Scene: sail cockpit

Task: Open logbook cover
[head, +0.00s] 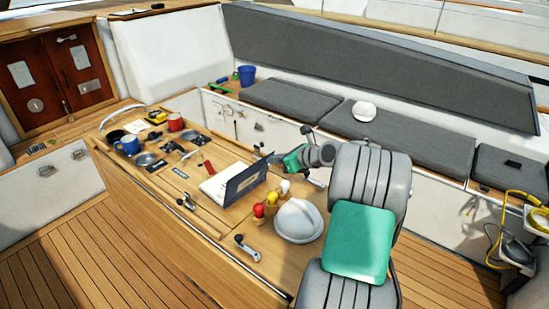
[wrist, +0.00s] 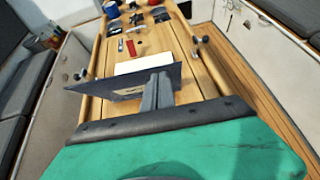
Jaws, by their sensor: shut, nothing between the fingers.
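The logbook lies on the wooden cockpit table, with its white pages (head: 216,184) showing. Its dark blue cover (head: 247,181) stands raised and tilted at the pages' right side, clear of them. In the wrist view the cover (wrist: 105,80) shows as a dark, steeply tilted panel with a pale label, with the white pages (wrist: 143,65) beyond it. My gripper (head: 265,156) is at the cover's upper right edge in the head view. In the wrist view its grey fingers (wrist: 157,88) are together and overlap the cover. Whether they touch it I cannot tell.
A white helmet-like dome (head: 298,220) and red and yellow bulb-topped items (head: 270,199) stand close right of the logbook. A red-handled tool (head: 206,167), a blue mug (head: 128,146) and a red mug (head: 176,122) lie further left. A winch handle (head: 246,247) is near the front edge.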

